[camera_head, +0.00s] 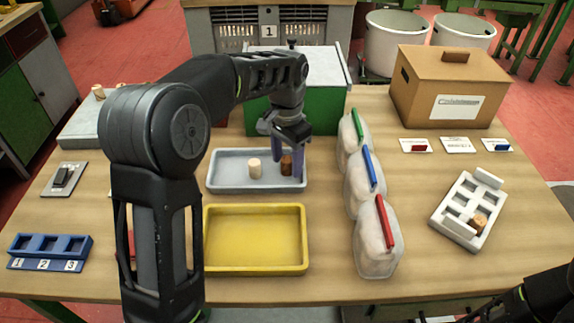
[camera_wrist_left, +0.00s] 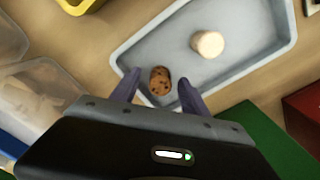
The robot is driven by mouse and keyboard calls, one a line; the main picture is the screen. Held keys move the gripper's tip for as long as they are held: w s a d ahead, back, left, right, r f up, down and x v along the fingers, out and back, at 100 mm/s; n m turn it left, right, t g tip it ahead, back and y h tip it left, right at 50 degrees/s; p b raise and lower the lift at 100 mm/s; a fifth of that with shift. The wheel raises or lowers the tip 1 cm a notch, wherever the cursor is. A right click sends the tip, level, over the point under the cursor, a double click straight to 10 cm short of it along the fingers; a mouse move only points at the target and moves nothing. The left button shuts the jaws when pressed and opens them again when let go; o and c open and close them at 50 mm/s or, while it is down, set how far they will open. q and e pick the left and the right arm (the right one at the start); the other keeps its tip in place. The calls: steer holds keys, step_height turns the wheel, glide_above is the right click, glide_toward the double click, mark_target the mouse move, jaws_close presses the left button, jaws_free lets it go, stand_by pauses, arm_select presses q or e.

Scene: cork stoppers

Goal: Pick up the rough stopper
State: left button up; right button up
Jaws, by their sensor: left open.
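The rough stopper, brown with dark pits (camera_head: 286,166), stands at the right side of the grey tray (camera_head: 225,186). It shows in the left wrist view (camera_wrist_left: 160,79) near the tray's rim. My left gripper (camera_head: 287,168) points down at it with purple fingers open; in the wrist view (camera_wrist_left: 157,82) one finger is on each side of the stopper, apparently with small gaps. A pale, smooth stopper (camera_head: 254,168) stands to its left in the same tray; it also shows in the wrist view (camera_wrist_left: 208,43). My right gripper is out of view; only part of its arm shows.
A yellow tray (camera_head: 255,268) lies in front. Several bags with coloured clips (camera_head: 376,245) stand to the right. A green-sided box (camera_head: 325,112) is close behind the gripper. A cardboard box (camera_head: 448,90), a white divided tray (camera_head: 450,228) and a blue rack (camera_head: 48,240) lie farther out.

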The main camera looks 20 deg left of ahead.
mark_target(287, 158)
arm_select(q)
jaws_close()
stand_by(0.5)
step_height(287, 158, up, 8)
steer(key=shift+w+f, duration=0.1)
steer(key=shift+f, duration=0.15)
steer(key=shift+r+p, duration=0.75)
steer(key=shift+r, duration=0.15)
steer(key=shift+r+p, duration=0.35)
steer(key=shift+r, duration=0.1)
